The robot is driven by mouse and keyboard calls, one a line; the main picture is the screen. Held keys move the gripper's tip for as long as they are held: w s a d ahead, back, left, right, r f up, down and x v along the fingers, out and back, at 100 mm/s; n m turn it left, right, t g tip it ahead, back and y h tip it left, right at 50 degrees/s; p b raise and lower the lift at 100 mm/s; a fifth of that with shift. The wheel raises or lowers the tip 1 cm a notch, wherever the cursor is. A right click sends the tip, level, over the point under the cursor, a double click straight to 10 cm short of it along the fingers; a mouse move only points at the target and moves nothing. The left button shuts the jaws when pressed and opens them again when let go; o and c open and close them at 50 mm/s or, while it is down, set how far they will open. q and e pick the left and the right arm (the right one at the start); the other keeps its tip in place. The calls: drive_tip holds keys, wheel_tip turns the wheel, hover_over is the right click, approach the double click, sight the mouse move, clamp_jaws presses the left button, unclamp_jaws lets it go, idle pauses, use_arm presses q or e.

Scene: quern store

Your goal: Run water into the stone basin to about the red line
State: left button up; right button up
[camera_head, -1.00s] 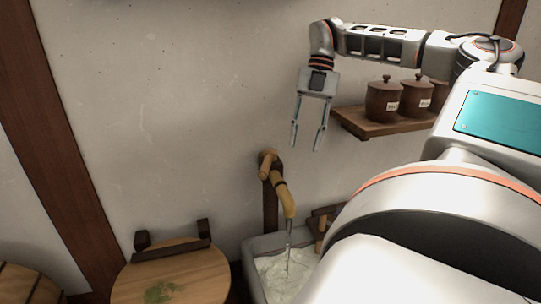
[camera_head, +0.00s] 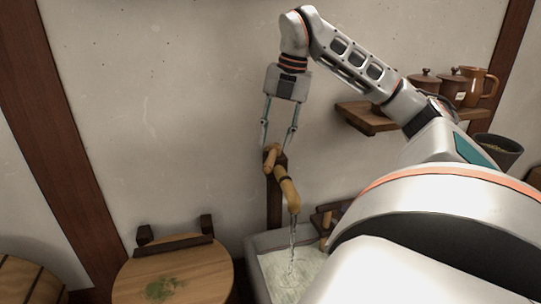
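The wooden spout (camera_head: 288,195) on its dark post has a stream of water (camera_head: 292,240) running from it. The stream falls into the grey stone basin (camera_head: 254,262), which holds pale, rippled water. My own body hides the basin's right and near parts, and I see no red line. A wooden tap handle (camera_head: 270,160) sits at the top of the spout. My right gripper (camera_head: 276,146) is open, pointing down, with its fingertips at the handle, one on each side in the picture. I cannot tell whether they touch it. My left gripper is not in view.
A round wooden board (camera_head: 190,275) with a green patch stands left of the basin. A wall shelf (camera_head: 368,118) at the right carries lidded jars (camera_head: 424,84) and a wooden mug (camera_head: 480,86). A dark pot (camera_head: 500,150) is below it. The wall left of my gripper is clear.

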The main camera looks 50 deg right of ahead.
sight(270, 160)
drive_tip(key=f+b, duration=0.2)
drive_tip(key=f, duration=0.1)
drive_tip(key=w+f+b, duration=0.1)
drive_tip(key=f, duration=0.1)
drive_tip(key=shift+a+f, duration=0.2)
drive_tip(key=shift+f, duration=0.05)
drive_tip(key=shift+w+f+b, duration=0.1)
drive_tip(key=shift+f+b, duration=0.25)
drive_tip(key=shift+f, duration=0.15)
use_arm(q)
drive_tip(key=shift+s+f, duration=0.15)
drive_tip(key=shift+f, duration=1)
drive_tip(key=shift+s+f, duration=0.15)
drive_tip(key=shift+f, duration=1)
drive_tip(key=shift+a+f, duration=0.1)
use_arm(e)
drive_tip(key=shift+a, duration=0.1)
clamp_jaws()
